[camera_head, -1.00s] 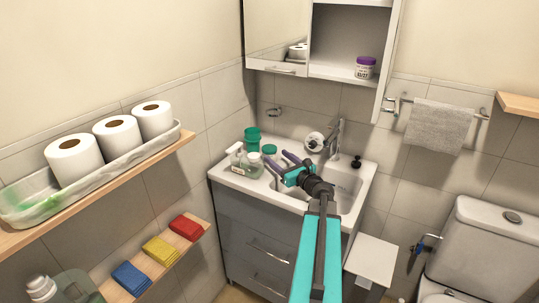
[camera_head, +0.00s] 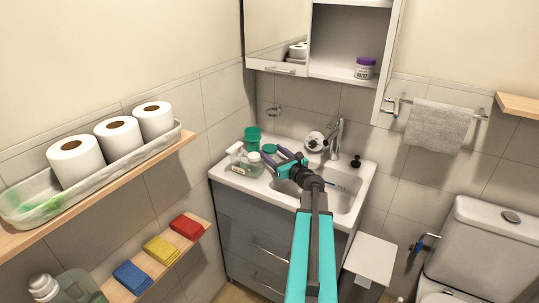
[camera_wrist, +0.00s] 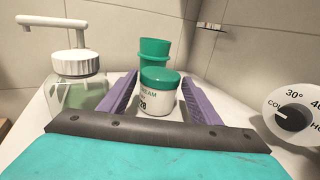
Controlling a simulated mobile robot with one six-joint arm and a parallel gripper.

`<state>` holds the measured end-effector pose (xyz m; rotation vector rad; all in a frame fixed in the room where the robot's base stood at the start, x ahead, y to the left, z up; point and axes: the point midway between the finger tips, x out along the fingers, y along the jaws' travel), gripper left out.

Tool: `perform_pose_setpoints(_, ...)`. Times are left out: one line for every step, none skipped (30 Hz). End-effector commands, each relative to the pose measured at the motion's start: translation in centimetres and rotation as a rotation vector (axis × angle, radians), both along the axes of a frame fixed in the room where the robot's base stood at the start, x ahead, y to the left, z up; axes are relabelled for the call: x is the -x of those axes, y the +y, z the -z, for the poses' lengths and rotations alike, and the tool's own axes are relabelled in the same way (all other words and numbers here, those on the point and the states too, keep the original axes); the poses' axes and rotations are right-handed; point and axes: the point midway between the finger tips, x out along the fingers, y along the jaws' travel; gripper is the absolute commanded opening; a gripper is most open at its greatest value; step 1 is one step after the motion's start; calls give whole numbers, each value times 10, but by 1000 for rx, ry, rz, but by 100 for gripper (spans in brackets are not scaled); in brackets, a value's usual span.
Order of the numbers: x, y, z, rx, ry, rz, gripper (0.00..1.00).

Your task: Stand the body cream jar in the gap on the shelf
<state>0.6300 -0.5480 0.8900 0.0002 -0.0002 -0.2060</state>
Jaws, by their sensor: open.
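The body cream jar has a white labelled body and a green lid. In the wrist view the jar (camera_wrist: 158,100) stands upright on the sink counter between my gripper's purple fingers. My gripper (camera_wrist: 158,88) is open, with a gap visible between each finger and the jar. In the head view only the jar's green lid (camera_head: 270,148) shows clearly, beside my gripper (camera_head: 279,157). The open cabinet shelf (camera_head: 325,67) is above the sink. A purple-lidded white jar (camera_head: 365,69) stands on its right part, with bare shelf to its left.
A green cup (camera_head: 252,138) stands behind the jar. A clear pump bottle (camera_wrist: 78,80) is close on the left, also on the counter (camera_head: 228,177). The faucet (camera_head: 337,138) rises to the right. A towel (camera_head: 438,126) hangs on the right wall.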

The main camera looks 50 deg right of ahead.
Motion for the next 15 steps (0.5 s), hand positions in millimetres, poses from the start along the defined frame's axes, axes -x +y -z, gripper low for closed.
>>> perform_pose_setpoints(0, 0, 0, 0, 0, 0, 57)
perform_pose_setpoints(0, 0, 0, 0, 0, 0, 54)
perform_pose_setpoints(0, 0, 0, 0, 0, 0, 47)
perform_pose_setpoints(0, 0, 0, 0, 0, 0, 42)
perform_pose_setpoints(0, 0, 0, 0, 0, 0, 37)
perform_pose_setpoints(0, 0, 0, 0, 0, 0, 30)
perform_pose_setpoints(0, 0, 0, 0, 0, 0, 25)
perform_pose_setpoints(0, 0, 0, 0, -1, 0, 23)
perform_pose_setpoints(0, 0, 0, 0, -1, 0, 19)
perform_pose_setpoints(0, 0, 0, 0, -1, 0, 19)
perform_pose_setpoints(0, 0, 0, 0, -1, 0, 19)
perform_pose_setpoints(0, 0, 0, 0, -1, 0, 19)
perform_pose_setpoints(0, 0, 0, 0, -1, 0, 19)
perform_pose_setpoints(0, 0, 0, 0, -1, 0, 19)
perform_pose_setpoints(0, 0, -1, 0, -1, 0, 19)
